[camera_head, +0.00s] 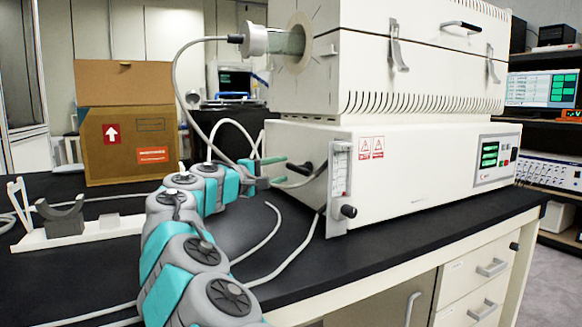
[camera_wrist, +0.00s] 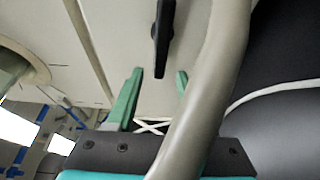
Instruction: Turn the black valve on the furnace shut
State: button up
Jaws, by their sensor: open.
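The furnace (camera_head: 410,170) is a large white unit on the black bench. A black valve (camera_head: 300,168) sticks out of its left side; in the wrist view the valve (camera_wrist: 163,38) is a long black handle against the pale panel. My gripper (camera_head: 286,168) has green fingers and points right toward the valve from close by. In the wrist view its fingers (camera_wrist: 160,73) are apart and empty, with the valve just beyond the fingertips, roughly in line with the gap. I cannot tell whether they touch it. A pale hose hides part of the right finger.
The pale hose (camera_wrist: 209,80) crosses close in front of the wrist camera. A flow meter with a black knob (camera_head: 348,211) stands at the furnace's front left corner. A cardboard box (camera_head: 128,135) and a white stand (camera_head: 85,232) are on the bench at left. Loose hoses lie on the bench.

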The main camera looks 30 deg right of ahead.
aim_at(289, 167)
jog(key=x, duration=0.5)
jog(key=shift+a, duration=0.1)
grip_shut()
dwell(0.3)
